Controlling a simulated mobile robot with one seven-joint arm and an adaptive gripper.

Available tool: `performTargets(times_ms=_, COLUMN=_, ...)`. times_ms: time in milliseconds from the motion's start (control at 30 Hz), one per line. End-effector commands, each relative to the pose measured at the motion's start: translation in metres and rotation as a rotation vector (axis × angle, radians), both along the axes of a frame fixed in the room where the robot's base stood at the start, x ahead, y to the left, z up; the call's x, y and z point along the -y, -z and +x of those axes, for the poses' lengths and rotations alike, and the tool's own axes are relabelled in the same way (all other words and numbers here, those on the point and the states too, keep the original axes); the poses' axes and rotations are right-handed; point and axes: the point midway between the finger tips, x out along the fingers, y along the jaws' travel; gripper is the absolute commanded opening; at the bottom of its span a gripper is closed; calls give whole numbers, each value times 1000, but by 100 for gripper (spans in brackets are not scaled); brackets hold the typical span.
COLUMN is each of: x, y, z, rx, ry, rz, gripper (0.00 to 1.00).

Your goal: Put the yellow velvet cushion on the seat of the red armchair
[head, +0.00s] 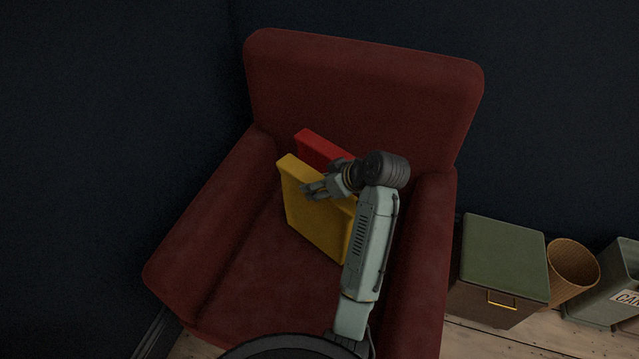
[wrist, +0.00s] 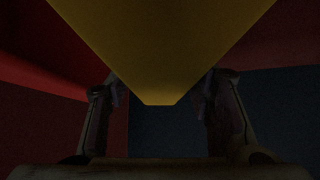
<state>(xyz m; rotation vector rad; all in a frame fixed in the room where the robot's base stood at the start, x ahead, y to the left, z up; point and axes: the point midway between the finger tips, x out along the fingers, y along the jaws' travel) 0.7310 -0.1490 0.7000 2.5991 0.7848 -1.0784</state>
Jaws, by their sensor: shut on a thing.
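The yellow velvet cushion (head: 316,222) stands on edge, tilted, over the seat of the red armchair (head: 265,285). My gripper (head: 318,190) is shut on its upper part. In the wrist view the yellow cushion (wrist: 160,50) fills the top middle, between the two fingers of my gripper (wrist: 160,103). My arm hides the cushion's right end. The cushion's lower edge looks at or close to the seat; I cannot tell whether it touches. A bright red cushion (head: 318,148) stands behind the yellow one, towards the backrest, partly hidden by my gripper.
The armrests (head: 215,225) rise on both sides of the seat. The front of the seat is clear. Right of the chair stand a green-topped box (head: 505,250), a wicker basket (head: 572,270) and a grey-green bin (head: 615,285). Dark walls are behind and at the left.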

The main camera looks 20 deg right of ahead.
Motion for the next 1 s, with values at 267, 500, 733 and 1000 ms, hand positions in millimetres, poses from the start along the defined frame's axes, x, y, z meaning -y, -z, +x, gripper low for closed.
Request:
performTargets(times_ms=267, x=0, y=3, z=0, rx=4, ry=1, rz=-2, gripper=0)
performTargets(times_ms=500, x=0, y=6, z=0, rx=1, ry=1, rz=-2, gripper=56)
performTargets(times_ms=733, x=0, y=6, z=0, rx=1, ry=1, rz=-2, gripper=68)
performTargets(times_ms=1000, x=0, y=3, z=0, rx=2, ry=1, rz=-1, gripper=68)
